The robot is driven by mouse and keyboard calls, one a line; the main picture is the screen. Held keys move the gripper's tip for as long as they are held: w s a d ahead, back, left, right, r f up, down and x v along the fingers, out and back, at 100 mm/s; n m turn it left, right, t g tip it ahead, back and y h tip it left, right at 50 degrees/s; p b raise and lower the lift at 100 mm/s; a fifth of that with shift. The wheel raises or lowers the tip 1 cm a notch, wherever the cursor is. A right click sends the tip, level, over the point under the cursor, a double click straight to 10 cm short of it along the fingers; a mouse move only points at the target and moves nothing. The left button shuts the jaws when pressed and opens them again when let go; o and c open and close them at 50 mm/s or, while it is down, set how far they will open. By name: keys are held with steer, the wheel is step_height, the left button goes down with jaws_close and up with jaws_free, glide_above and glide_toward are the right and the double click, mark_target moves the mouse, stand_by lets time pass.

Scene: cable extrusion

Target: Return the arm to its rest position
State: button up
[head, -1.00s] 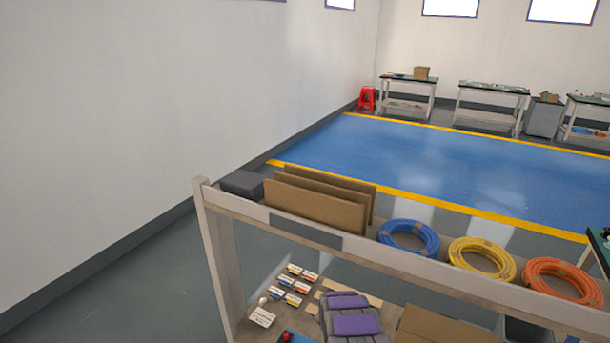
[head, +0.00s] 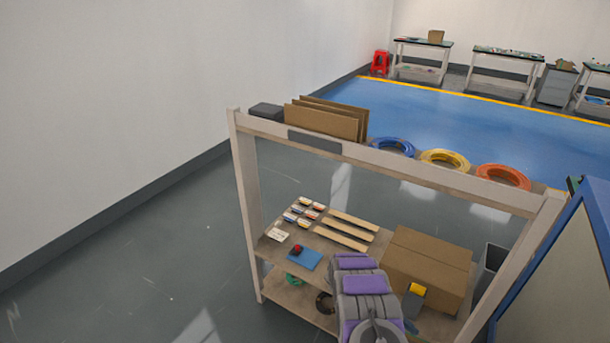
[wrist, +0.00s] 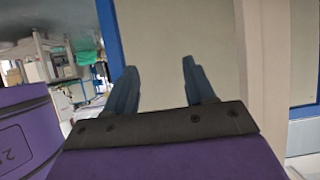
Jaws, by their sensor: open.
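My arm, grey with purple panels, rises at the bottom centre of the head view, in front of the shelf rack. My gripper (wrist: 158,88) shows in the wrist view with its two blue-grey fingers apart and nothing between them. Behind the fingers is a pale panel (wrist: 178,45) with a blue frame. The fingertips are not clearly visible in the head view.
A shelf rack (head: 390,160) stands close ahead. Its top holds cardboard sheets (head: 322,118) and blue, yellow and orange (head: 503,177) cable coils. Its middle shelf holds a cardboard box (head: 428,262) and small packets. A blue-framed panel (head: 560,275) stands at right. Floor at left is clear.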

steer(key=w+a+r+n+t+y, duration=0.1)
steer(key=w+a+r+n+t, duration=0.15)
steer(key=w+r+t, duration=0.55)
steer(key=w+a+r+n+t+y, duration=0.2)
steer(key=w+r+n+t, duration=0.2)
steer(key=w+r, duration=0.85)
steer(key=w+a+r+n+t+y, duration=0.1)
steer(key=a+r+n+t+y, duration=0.5)
steer(key=a+r, duration=0.9)
steer(key=s+a+r+n+g+y, duration=0.3)
steer(key=s+a+n, duration=0.1)
steer(key=s, duration=0.6)
steer(key=s+a+r+n+g+y, duration=0.3)
steer(key=s+a+n, duration=0.15)
steer(key=s, duration=0.65)
steer(key=s+d+n+g+h, duration=0.1)
steer(key=s+d+g, duration=0.1)
steer(key=s, duration=0.9)
steer(key=s+d+f+n+g+h, duration=0.1)
steer(key=s+d, duration=0.4)
steer(key=s, duration=0.6)
steer(key=s+d+f+n+g+h, duration=0.1)
steer(key=s+d+g+h, duration=0.1)
steer(key=s, duration=0.9)
steer(key=shift+d+f+g, duration=0.2)
steer(key=shift+d+g, duration=0.5)
steer(key=shift+g, duration=0.5)
